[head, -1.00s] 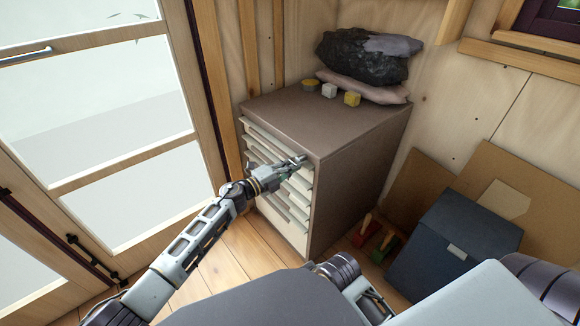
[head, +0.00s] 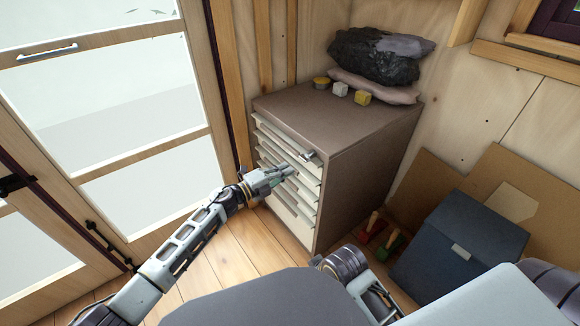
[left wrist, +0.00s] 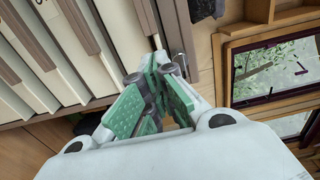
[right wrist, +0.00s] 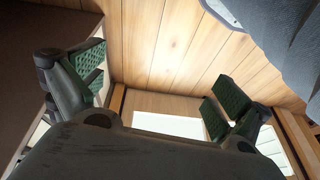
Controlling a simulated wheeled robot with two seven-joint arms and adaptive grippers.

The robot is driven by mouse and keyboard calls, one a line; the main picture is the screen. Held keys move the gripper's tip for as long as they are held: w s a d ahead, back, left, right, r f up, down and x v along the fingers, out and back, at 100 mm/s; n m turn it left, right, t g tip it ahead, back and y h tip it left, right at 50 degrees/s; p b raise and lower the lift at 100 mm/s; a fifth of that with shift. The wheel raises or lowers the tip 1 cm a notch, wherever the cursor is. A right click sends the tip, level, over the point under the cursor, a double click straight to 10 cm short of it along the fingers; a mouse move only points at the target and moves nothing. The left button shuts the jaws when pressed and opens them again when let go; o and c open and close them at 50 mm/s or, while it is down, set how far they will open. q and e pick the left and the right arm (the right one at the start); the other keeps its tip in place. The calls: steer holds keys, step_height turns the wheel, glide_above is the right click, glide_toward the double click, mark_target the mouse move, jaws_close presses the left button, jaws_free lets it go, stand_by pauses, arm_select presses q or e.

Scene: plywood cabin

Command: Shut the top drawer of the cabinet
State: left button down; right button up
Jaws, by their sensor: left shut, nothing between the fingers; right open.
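The cabinet (head: 365,180) is grey-brown with a stack of pale drawers on its left-facing front. The top drawer (head: 282,136) is the uppermost pale front, close under the cabinet top; any small gap behind it is hard to judge. A metal fitting (head: 309,155) shows at its right end. My left gripper (head: 288,171) is shut and empty in front of the drawer fronts, a little below the top one. In the left wrist view its green-padded fingers (left wrist: 163,78) meet near the pale fronts (left wrist: 50,50). My right gripper (right wrist: 155,88) is open and empty above the floor.
A dark bag (head: 375,58), a pale sack (head: 375,90) and small blocks (head: 341,89) sit on the cabinet. A glazed door (head: 125,150) stands left. A blue box (head: 458,245) and red and green tools (head: 371,228) are right. Bare floor (head: 240,255) lies in front.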

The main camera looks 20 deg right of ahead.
arm_select(q)
steer(key=p+v, duration=0.1)
steer(key=v, duration=0.6)
steer(key=shift+p, duration=0.3)
arm_select(e)
steer(key=shift+d+f+g, duration=0.1)
steer(key=shift+f+g, duration=0.3)
steer(key=shift+f, duration=1.25)
arm_select(q)
steer(key=shift+r, duration=0.1)
arm_select(e)
steer(key=shift+s, duration=0.1)
